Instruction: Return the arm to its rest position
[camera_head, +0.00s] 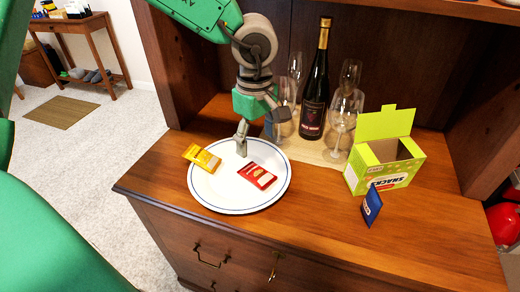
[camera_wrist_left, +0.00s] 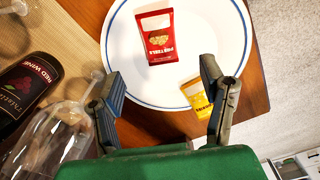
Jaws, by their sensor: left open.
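My left gripper (camera_head: 262,124) hangs over the back of the white plate (camera_head: 215,198), its fingers apart with nothing between them. In the left wrist view, the open fingers (camera_wrist_left: 160,82) point toward the plate (camera_wrist_left: 125,80). A red packet (camera_head: 257,176) lies on the plate; it also shows in the wrist view (camera_wrist_left: 155,40). A yellow packet (camera_head: 203,158) rests at the plate's left rim, and shows beside the right finger in the wrist view (camera_wrist_left: 196,95). My right gripper is not in view.
A wine bottle (camera_head: 317,95) and several glasses, one a wine glass (camera_head: 343,115), stand close behind and right of the gripper. An open green snack box (camera_head: 385,165) and a blue packet (camera_head: 371,206) are to the right. The wooden counter front (camera_head: 300,235) is clear.

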